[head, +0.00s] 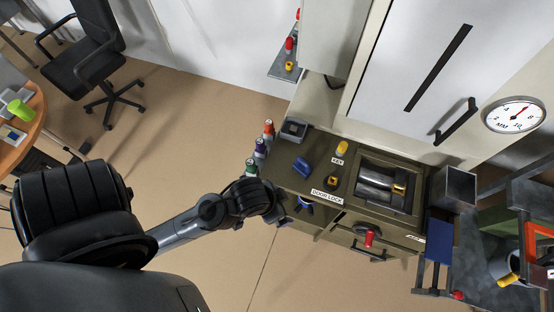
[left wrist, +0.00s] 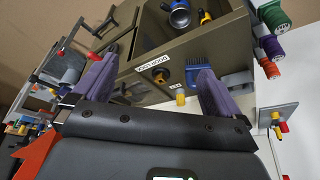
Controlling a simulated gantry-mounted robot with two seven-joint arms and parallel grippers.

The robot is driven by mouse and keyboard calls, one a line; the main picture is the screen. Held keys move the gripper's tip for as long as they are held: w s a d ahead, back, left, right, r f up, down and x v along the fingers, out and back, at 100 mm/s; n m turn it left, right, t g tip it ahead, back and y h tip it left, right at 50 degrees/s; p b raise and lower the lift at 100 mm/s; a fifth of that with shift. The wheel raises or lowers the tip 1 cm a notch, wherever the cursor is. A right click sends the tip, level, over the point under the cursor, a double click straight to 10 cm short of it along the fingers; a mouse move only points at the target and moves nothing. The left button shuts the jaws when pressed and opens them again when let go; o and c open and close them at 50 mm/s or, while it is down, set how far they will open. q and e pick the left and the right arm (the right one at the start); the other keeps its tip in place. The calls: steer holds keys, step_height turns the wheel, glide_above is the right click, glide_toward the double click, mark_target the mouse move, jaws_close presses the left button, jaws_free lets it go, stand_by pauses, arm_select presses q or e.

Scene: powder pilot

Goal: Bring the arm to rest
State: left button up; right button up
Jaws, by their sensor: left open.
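My left arm reaches in from the left in the head view. Its wrist ends at the left front corner of a dark olive console (head: 290,178), with the left gripper (head: 290,208) low beside it and partly hidden by the wrist. In the left wrist view the two purple-grey fingers of the left gripper (left wrist: 155,88) stand wide apart with nothing between them. The console front, with a DOOR LOCK label (left wrist: 152,68), shows beyond the fingers. I cannot tell whether a finger touches the console. My right gripper is not in view.
A chair (head: 88,55) stands back left. Open floor lies between.

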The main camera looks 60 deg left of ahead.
arm_select(q)
steer(key=shift+s+a+f+g, duration=0.15)
steer(key=shift+s+a+g, duration=0.15)
steer(key=shift+s+a, duration=0.7)
steer(key=shift+d, duration=0.1)
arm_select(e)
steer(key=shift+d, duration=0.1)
